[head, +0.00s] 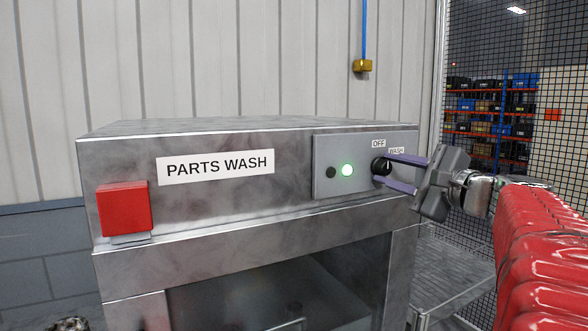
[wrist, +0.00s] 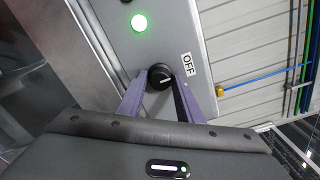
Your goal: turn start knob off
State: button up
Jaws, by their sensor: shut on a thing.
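The start knob (head: 380,166) is a round black knob on the right of the parts washer's control panel (head: 325,188). Labels OFF (head: 379,143) and WASH (head: 396,151) stand above and to the right of it. My gripper (head: 384,171) reaches in from the right, its purple fingers on either side of the knob and shut on it. In the wrist view the knob (wrist: 159,76) sits between the fingertips; its white pointer line points to the right, toward the side of the OFF label (wrist: 188,64). A green lamp (head: 347,170) left of the knob is lit.
A dark round button (head: 331,172) is left of the lamp. A red box-shaped part (head: 124,208) sticks out at the washer's front left. A mesh fence (head: 500,70) stands behind at the right, with loaded shelves beyond. A blue line drops to a yellow fitting (head: 362,66).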

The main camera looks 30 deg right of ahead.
jog(key=shift+f, duration=0.15)
jog(key=o, duration=0.9)
jog(key=shift+s, duration=0.1)
jog(key=s, duration=1.3)
jog(key=shift+s+d, duration=0.15)
jog(key=shift+s, duration=0.15)
